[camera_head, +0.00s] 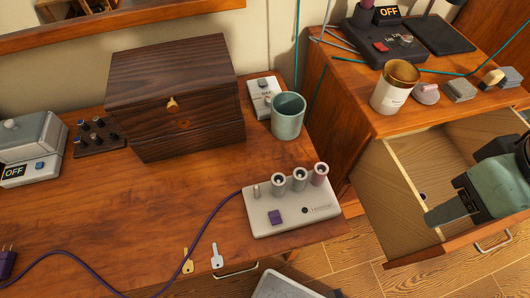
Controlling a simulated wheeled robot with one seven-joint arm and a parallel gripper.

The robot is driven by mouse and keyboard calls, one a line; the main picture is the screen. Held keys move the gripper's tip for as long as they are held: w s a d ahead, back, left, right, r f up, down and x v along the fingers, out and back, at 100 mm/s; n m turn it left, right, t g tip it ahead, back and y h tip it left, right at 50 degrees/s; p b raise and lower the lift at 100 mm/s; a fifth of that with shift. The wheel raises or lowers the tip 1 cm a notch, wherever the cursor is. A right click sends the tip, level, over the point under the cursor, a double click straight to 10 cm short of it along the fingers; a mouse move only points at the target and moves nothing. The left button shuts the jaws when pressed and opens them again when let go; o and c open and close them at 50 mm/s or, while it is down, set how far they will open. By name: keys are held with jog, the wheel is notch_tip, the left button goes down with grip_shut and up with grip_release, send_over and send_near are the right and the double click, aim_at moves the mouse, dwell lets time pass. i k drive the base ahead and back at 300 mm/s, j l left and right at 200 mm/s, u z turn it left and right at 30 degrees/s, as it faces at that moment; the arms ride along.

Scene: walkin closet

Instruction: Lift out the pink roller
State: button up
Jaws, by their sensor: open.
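The pink roller (320,174) stands upright at the right end of a row on a white roller base (292,216). Two grey-green rollers (279,184) stand to its left. The base sits at the front right of the wooden dresser top. My gripper (432,214) is at the right, over the open drawer (412,180) and well apart from the rollers. It is open and looks empty; its far finger is hard to make out. A small dark round thing (423,197) shows in the drawer beside it, partly hidden.
A dark wooden box (176,100), a green cup (288,117) and a white device (264,92) stand behind the base. A purple cord (205,225) runs left from it. A gold-rimmed candle (394,92) stands on the right cabinet.

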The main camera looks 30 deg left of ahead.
aim_at(317, 178)
jog(key=j+u, duration=0.4)
jog(key=j, duration=0.25)
jog(key=k+j+z, duration=0.1)
jog(key=j+z, duration=0.15)
jog(key=k+j+z, duration=0.25)
jog(key=j, duration=0.2)
jog(key=i+j, duration=0.05)
jog(key=i, duration=0.05)
